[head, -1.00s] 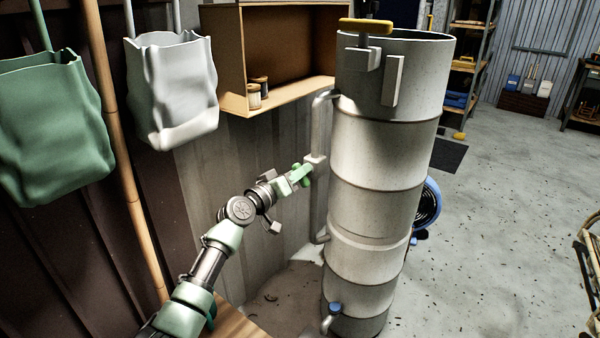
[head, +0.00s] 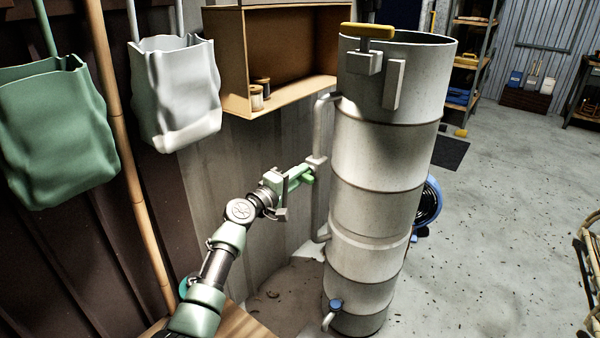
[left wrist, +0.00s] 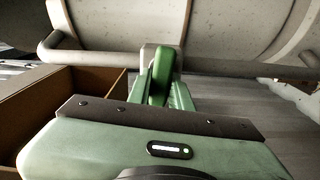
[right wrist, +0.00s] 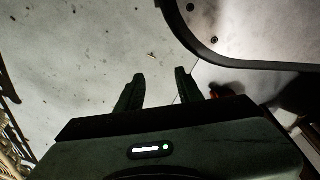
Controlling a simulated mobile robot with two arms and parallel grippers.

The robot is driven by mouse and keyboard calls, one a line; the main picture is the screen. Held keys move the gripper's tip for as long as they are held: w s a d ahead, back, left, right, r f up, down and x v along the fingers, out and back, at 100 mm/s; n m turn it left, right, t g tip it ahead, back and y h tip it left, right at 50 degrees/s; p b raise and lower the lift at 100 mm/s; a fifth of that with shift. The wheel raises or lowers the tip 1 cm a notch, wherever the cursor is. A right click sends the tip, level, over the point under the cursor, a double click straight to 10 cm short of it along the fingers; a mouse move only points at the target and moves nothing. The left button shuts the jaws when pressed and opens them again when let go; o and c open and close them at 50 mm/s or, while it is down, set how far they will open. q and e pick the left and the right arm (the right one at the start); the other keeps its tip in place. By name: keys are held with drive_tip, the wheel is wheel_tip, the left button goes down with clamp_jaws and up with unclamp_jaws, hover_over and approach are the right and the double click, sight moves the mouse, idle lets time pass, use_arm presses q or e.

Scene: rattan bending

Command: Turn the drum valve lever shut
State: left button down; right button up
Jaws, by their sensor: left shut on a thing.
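The tall grey drum (head: 377,155) stands upright at centre in the head view. A side pipe (head: 319,205) runs down its left side with a pale valve block (head: 317,162) on it. The green valve lever (head: 309,178) sticks out from the valve toward my left gripper (head: 303,173), which is shut on it. In the left wrist view the lever (left wrist: 161,76) lies between the fingers, in front of the pale valve (left wrist: 147,52). My right gripper (right wrist: 158,82) is open and empty above the floor in the right wrist view.
A wooden shelf box (head: 285,60) with small spools hangs behind the drum's left. Green (head: 60,130) and white (head: 178,95) bags hang at left. A yellow handle (head: 368,31) sits at the drum's top and a blue-knobbed tap (head: 335,304) near its foot. Floor at right is largely clear.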

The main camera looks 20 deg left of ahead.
use_arm(q)
drive_tip(key=shift+f+n, duration=0.1)
drive_tip(key=shift+n, duration=0.6)
use_arm(e)
drive_tip(key=shift+s+d+f, duration=0.1)
drive_tip(key=shift+s+f, duration=0.4)
drive_tip(key=shift+s, duration=0.05)
use_arm(q)
drive_tip(key=c, duration=1.3)
unclamp_jaws()
use_arm(e)
drive_tip(key=shift+f, duration=0.1)
